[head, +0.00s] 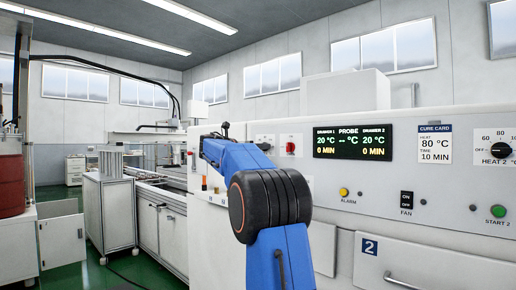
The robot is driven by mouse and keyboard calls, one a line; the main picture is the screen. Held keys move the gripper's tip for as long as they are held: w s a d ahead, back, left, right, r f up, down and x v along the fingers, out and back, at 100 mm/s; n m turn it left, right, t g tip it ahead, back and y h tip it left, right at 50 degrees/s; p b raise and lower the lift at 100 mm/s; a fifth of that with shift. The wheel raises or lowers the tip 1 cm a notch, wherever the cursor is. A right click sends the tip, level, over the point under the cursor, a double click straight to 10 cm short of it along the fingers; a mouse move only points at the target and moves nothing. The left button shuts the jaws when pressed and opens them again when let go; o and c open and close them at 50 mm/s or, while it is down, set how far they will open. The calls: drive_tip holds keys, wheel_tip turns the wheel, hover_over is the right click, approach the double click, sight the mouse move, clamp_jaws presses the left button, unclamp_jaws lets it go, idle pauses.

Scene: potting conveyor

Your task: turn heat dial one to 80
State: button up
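The control panel (430,185) of a white oven-like machine fills the right side of the head view. No dial labelled heat one can be read; my blue arm covers part of the panel's left side. A small dark knob (264,147) on a white plate shows just right of my arm, its label too small to read. The heat 2 dial (501,150) is at the right edge, with OFF, 60, 80 and 100 marks. The display (352,141) reads 20 °C and 0 MIN for both drawers. My gripper's fingers are not visible, apparently hidden by the arm.
A red knob (291,147) sits left of the display. The cure card (434,144) reads 80 °C, 10 MIN. Below are a yellow alarm lamp (344,192), fan switch (406,199), green start 2 button (498,211) and drawer handle (403,282). A conveyor bench (158,214) stands left.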

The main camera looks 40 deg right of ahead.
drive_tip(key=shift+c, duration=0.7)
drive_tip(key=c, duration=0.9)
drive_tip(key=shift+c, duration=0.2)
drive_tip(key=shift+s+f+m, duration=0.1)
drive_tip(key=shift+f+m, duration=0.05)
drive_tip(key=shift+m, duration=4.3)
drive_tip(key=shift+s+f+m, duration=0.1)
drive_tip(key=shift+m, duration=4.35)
